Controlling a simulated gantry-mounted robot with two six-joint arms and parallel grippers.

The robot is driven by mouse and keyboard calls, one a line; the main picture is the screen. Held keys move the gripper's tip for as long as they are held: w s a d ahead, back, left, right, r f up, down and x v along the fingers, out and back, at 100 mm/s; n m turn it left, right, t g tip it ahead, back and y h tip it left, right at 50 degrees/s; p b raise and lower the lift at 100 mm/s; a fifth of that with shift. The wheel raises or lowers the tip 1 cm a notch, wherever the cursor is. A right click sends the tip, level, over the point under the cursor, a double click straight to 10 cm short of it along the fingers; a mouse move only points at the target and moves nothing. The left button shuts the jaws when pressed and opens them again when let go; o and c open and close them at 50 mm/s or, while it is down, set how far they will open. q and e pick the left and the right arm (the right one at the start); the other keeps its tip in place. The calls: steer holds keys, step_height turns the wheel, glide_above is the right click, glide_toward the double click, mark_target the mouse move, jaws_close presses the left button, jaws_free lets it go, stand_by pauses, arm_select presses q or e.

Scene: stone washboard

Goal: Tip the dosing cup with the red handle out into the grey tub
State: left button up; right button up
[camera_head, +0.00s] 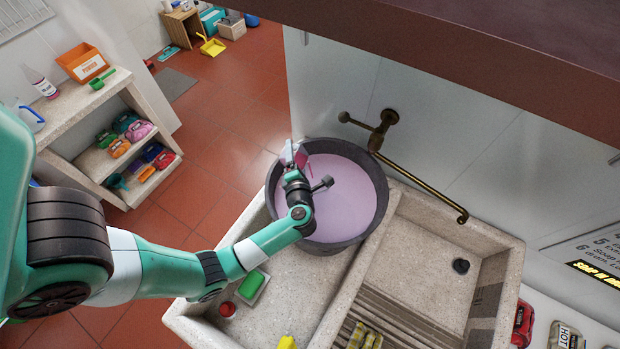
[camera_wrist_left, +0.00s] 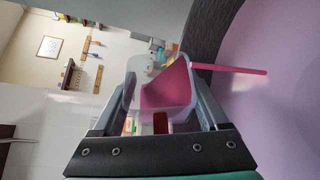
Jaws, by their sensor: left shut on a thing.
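The grey tub (camera_head: 380,190) stands in the stone sink and holds pale pink-violet liquid. My left gripper (camera_head: 292,166) is over the tub's far left part and is shut on the dosing cup (camera_head: 287,152). In the left wrist view the dosing cup (camera_wrist_left: 135,90) is clear-walled, with bright pink contents, and sits between the fingers of my left gripper (camera_wrist_left: 170,95). Its red handle (camera_wrist_left: 161,122) shows between the fingers. The cup is tilted, and a pink streak (camera_wrist_left: 230,68) runs from its lip over the tub's liquid. My right gripper is not in view.
The stone sink (camera_head: 410,235) has a second, empty basin at right. A brass tap (camera_head: 420,188) reaches over it from the wall. A green-and-white block (camera_head: 252,287) and a red-and-white item (camera_head: 227,310) lie in the left basin. A shelf (camera_head: 75,165) stands at left.

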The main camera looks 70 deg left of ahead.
mark_target(301, 147)
arm_select(q)
steer(key=shift+w+d+r+m+y, duration=0.15)
steer(key=shift+r+m+y, duration=0.15)
steer(key=shift+m, duration=0.3)
stand_by(0.6)
steer(key=shift+w+d+r+m+y, duration=0.2)
steer(key=shift+w+d+m+y, duration=0.2)
steer(key=shift+w+m, duration=0.15)
stand_by(0.8)
steer(key=shift+w+d+r+m+y, duration=0.2)
steer(key=shift+m+y, duration=0.2)
steer(key=shift+m, duration=0.35)
stand_by(0.5)
steer(key=shift+r+m, duration=0.4)
